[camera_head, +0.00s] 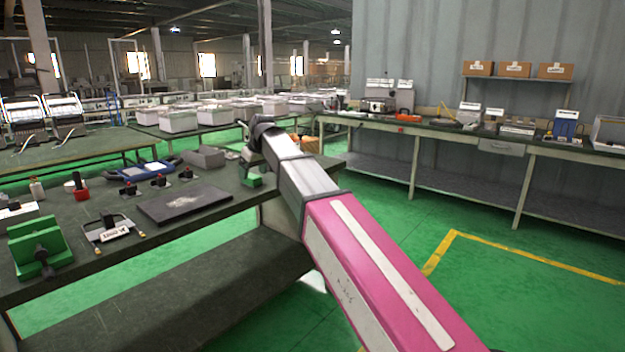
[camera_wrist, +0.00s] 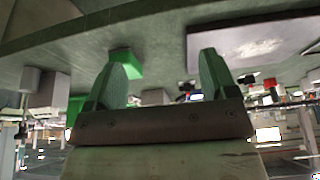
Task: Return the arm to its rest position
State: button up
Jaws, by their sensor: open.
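My arm stretches from the lower right in the head view, with a pink and white link and a grey forearm. My gripper (camera_head: 246,160) is small and partly hidden at the arm's far end, over the right edge of the near workbench (camera_head: 190,230). In the wrist view, my gripper (camera_wrist: 162,65) shows two green-grey fingers held wide apart with nothing between them. The picture there looks upside down, with the bench top above. A green block (camera_wrist: 127,63) lies on the bench beyond the left finger; it also shows in the head view (camera_head: 252,181).
The near bench holds a dark flat plate (camera_head: 184,204), a green fixture (camera_head: 40,247), a labelled metal bracket (camera_head: 110,231), a blue-handled device (camera_head: 147,170) and a grey block (camera_head: 205,157). A long bench (camera_head: 470,140) stands along the right wall. Green floor between is clear.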

jog(key=s+d+f+m+h, duration=0.1)
jog(key=s+d+f+m, duration=0.15)
jog(key=d+f, duration=0.8)
jog(key=s+d+f+m+h, duration=0.1)
jog(key=s+d+f+m, duration=0.15)
jog(key=d+f, duration=0.85)
jog(key=s+d+f+m+g+h, duration=0.1)
jog(key=s+d+f+m, duration=0.3)
jog(key=s+d+f, duration=1.3)
jog(key=shift+d+f+m+g, duration=0.3)
jog(key=shift+d+f+g, duration=0.2)
jog(key=shift+f+g, duration=0.3)
jog(key=shift+o, duration=0.4)
jog(key=shift+w+r, duration=0.1)
